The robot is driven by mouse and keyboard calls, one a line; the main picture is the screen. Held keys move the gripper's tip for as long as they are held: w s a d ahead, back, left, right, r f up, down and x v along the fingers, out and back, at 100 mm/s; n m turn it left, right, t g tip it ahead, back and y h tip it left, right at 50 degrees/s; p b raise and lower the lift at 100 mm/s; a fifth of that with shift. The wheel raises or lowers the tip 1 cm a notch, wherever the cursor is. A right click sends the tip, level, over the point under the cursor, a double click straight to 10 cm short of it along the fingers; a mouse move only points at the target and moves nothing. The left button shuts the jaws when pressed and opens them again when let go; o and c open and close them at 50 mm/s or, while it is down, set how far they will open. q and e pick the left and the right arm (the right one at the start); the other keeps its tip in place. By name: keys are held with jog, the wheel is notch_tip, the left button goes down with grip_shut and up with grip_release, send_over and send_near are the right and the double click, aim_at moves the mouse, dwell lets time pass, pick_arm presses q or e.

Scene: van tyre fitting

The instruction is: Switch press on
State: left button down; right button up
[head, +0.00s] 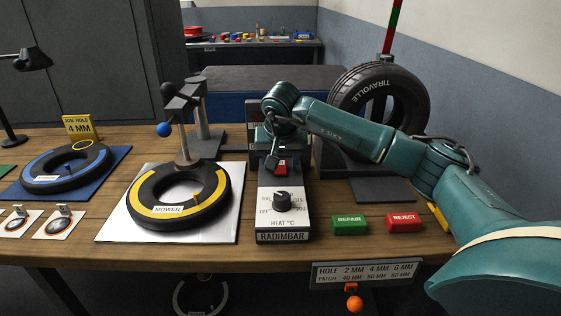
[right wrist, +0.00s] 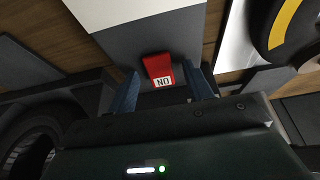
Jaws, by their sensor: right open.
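The heat press (head: 283,222), marked RADIMBAR, stands on the bench with a black heat knob (head: 282,201) on its front. Its red switch (head: 281,168) sits behind the knob, partly covered by my right gripper (head: 271,160). In the right wrist view the red switch (right wrist: 157,68) shows a white label reading ON, upside down. My left gripper is not in view.
A tyre marked MOWER (head: 178,196) lies on a white sheet left of the press. A large upright tyre (head: 385,97) stands behind my right arm. Green REPAIR (head: 349,225) and red REJECT (head: 403,223) blocks lie to the right, with bare bench around them.

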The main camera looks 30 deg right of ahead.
jog(key=c, duration=1)
jog(key=r+g+p, duration=0.1)
jog(key=p, duration=0.1)
jog(key=shift+w+y+p, duration=0.1)
jog(key=shift+y+p, duration=0.2)
jog(key=shift+p, duration=0.1)
jog(key=shift+w+d+f+g+y+p, duration=0.15)
jog(key=shift+g+y+p, duration=0.35)
jog(key=shift+p, duration=0.55)
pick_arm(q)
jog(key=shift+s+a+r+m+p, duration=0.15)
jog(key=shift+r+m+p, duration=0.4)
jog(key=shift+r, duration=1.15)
pick_arm(e)
jog(key=shift+w+d+f+g+y, duration=0.15)
jog(key=shift+w+g+y, duration=0.2)
jog(key=shift+g, duration=0.55)
jog(key=shift+s, duration=0.1)
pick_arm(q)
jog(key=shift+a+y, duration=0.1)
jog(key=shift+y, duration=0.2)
pick_arm(e)
jog(key=o, duration=1)
